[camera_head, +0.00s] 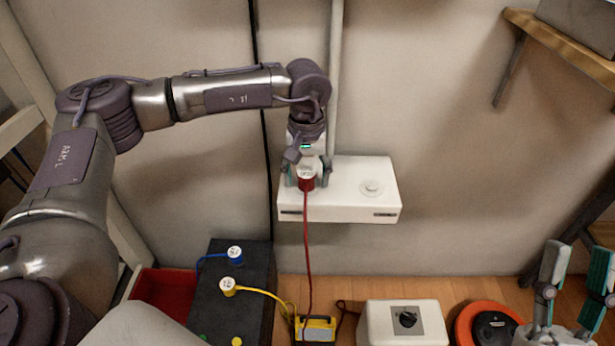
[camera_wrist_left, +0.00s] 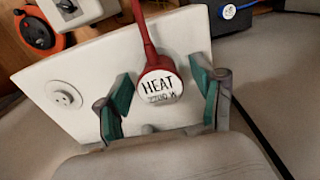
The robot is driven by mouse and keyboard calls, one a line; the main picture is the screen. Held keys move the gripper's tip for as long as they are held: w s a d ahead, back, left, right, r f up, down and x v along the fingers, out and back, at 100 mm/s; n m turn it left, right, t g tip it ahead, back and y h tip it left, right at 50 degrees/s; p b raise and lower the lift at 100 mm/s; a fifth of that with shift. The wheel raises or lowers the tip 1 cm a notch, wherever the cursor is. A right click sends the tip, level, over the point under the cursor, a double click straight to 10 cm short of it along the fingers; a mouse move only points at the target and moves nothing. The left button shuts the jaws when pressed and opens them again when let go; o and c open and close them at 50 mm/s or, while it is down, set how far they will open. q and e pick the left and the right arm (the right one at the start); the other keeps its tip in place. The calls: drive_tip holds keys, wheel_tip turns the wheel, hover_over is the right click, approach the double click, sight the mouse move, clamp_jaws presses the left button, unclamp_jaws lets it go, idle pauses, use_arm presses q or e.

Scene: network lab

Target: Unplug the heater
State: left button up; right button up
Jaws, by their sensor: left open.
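The heater plug (camera_head: 306,183) is red with a white round face. It sits at the left part of a white wall box (camera_head: 345,205), and its red cord (camera_head: 306,240) hangs down. In the left wrist view the plug (camera_wrist_left: 159,87) reads "HEAT 2200 W". My left gripper (camera_head: 308,178) is at the plug with a finger on either side. The wrist view shows gaps between the plug and both fingers, so it is open around the plug. My right gripper (camera_head: 575,275) is open and empty at the lower right. The heater itself is not clearly seen.
A free round socket (camera_head: 371,187) is on the box's right. Below are a black box (camera_head: 240,290) with blue (camera_head: 235,253) and yellow (camera_head: 228,286) plugs, a yellow device (camera_head: 316,329), a white switch box (camera_head: 380,325) and an orange reel (camera_head: 465,325). A shelf (camera_head: 560,42) is upper right.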

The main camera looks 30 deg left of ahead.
drive_tip(key=shift+w+a+f, duration=0.1)
drive_tip(key=shift+w+f, duration=0.15)
drive_tip(key=shift+w, duration=0.1)
use_arm(q)
drive_tip(key=shift+c, duration=0.2)
clamp_jaws()
use_arm(e)
drive_tip(key=shift+g, duration=0.3)
